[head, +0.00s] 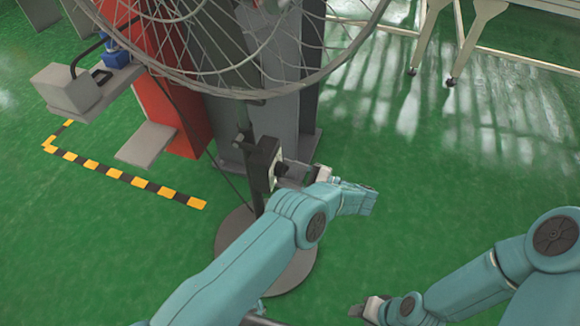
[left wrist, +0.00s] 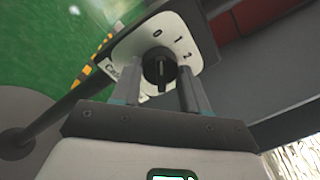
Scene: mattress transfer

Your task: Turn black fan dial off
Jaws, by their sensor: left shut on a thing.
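The black fan dial (left wrist: 160,68) sits on a pale control plate (left wrist: 128,52) marked 0, 1 and 2 in the left wrist view. The ridge on its face runs about upright in that picture, roughly in line with the 0. My left gripper (left wrist: 158,88) has one finger on each side of the dial and is shut on it. In the head view the left gripper (head: 291,171) reaches the dark control box (head: 262,163) on the fan's pole from the right; the dial is mostly hidden there. My right gripper (head: 366,308) is low at the right, away from the fan; its fingers are unclear.
The fan's wire cage (head: 221,68) is above the box. Its round grey base (head: 238,226) stands on the green floor. A red and grey machine (head: 180,115) is close behind. Yellow-black floor tape (head: 139,182) lies left. Open floor is at right.

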